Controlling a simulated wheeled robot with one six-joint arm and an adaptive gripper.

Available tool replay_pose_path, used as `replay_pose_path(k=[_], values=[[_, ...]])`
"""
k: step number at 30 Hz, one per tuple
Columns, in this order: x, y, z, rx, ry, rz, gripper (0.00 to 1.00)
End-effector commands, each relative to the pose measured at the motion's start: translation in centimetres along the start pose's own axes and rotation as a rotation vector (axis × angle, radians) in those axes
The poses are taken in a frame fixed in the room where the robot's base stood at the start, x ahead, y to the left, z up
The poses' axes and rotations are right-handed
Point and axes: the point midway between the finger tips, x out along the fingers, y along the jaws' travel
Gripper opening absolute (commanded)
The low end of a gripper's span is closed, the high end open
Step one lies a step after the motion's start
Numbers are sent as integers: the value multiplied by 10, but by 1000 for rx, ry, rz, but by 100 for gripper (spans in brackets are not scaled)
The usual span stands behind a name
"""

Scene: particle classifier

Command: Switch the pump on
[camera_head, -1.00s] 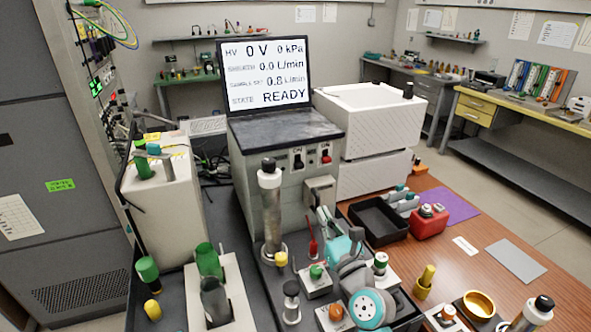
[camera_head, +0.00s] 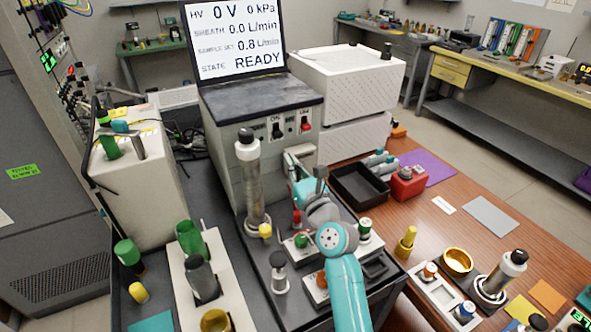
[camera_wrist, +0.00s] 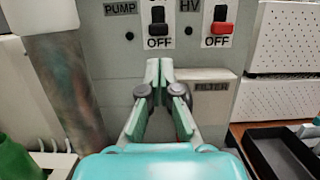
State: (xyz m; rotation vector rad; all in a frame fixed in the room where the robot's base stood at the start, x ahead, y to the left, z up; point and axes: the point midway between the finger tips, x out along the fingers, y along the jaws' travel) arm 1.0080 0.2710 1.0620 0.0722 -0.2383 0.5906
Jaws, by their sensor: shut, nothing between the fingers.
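The pump switch (camera_wrist: 158,22) is a black toggle on a white plate with OFF printed below it, beside the PUMP label. In the head view the pump switch (camera_head: 277,130) is on the front of the grey cabinet (camera_head: 235,148). The lever appears to point down, but it is small. My gripper (camera_wrist: 159,66) is shut and empty, its fingertips in front of the panel just below the pump switch. I cannot tell whether they touch the panel. The screen (camera_head: 236,40) reads 0 V, 0 kPa, sheath 0.0 L/min and READY.
The HV switch (camera_wrist: 220,27) with a red lever is right of the pump switch. A FILTER box (camera_wrist: 207,100) projects just right of my fingers. A tall metal cylinder (camera_wrist: 65,85) stands close on the left. A black tray (camera_head: 360,190) lies to the right.

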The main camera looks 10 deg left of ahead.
Motion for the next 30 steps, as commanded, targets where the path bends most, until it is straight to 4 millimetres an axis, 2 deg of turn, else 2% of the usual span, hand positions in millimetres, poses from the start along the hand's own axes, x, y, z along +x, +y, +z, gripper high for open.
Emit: replay_pose_path(k=[1,6,12,24,30], values=[[10,0,1,0,-1,1,0],[35,1,0,1,0,1,0],[50,0,0,1,0,1,0],[53,0,0,1,0,1,0],[58,0,19,-1,-3,2,0]])
